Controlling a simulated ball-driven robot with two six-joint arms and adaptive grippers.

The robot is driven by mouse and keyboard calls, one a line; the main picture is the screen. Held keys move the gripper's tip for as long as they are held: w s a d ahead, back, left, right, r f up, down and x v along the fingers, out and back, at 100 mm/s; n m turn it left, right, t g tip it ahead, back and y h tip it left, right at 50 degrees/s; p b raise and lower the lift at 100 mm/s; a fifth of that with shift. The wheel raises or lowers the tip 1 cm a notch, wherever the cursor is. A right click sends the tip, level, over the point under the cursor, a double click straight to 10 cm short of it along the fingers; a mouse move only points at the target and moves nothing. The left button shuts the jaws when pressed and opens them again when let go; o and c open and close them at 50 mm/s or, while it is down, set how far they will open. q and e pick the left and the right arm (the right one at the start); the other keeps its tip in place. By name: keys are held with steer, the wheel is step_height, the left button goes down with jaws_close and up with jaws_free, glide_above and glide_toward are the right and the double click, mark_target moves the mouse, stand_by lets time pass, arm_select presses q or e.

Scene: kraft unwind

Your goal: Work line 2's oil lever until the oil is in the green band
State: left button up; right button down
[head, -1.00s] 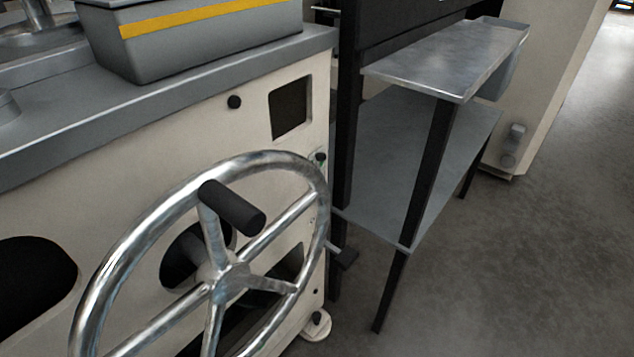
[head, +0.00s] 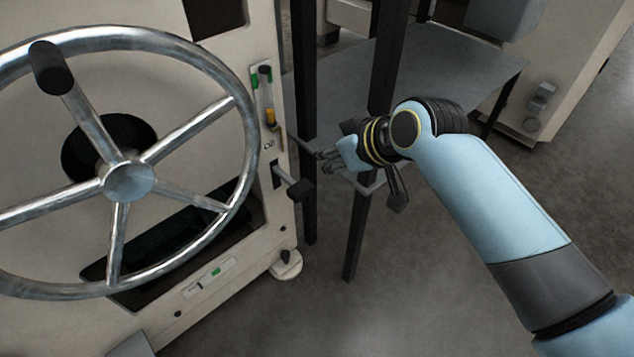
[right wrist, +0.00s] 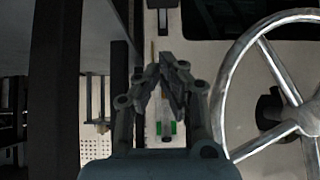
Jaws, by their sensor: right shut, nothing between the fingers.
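The oil lever (head: 300,189) sticks out from a slot low on the right edge of the cream machine, with a black end. Above it is a narrow upright oil gauge (head: 265,95) with a green mark near its top and amber oil lower down, below the green. My right gripper (head: 328,158) is shut and empty, just right of and above the lever's end, apart from it in the picture. In the right wrist view the shut fingers (right wrist: 165,85) partly cover the gauge and its green mark (right wrist: 166,128). My left gripper is not in view.
A large chrome handwheel (head: 128,182) stands in front of the machine, left of the lever. A dark-legged metal table (head: 455,70) stands close behind my right gripper. Grey floor (head: 400,290) is open below my arm.

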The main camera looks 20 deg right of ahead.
steer(key=shift+w, duration=0.1)
steer(key=b, duration=0.5)
glide_above(305, 187)
step_height(305, 187, down, 8)
steer(key=shift+a+r, duration=0.1)
steer(key=shift+r, duration=0.1)
step_height(305, 187, down, 3)
steer(key=shift+f+b, duration=0.1)
steer(key=shift+b, duration=0.6)
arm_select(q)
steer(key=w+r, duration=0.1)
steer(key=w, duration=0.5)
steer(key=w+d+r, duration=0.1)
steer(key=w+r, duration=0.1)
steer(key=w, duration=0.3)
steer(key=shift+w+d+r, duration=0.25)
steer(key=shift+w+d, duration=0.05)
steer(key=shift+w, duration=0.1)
arm_select(e)
steer(key=shift+f, duration=0.2)
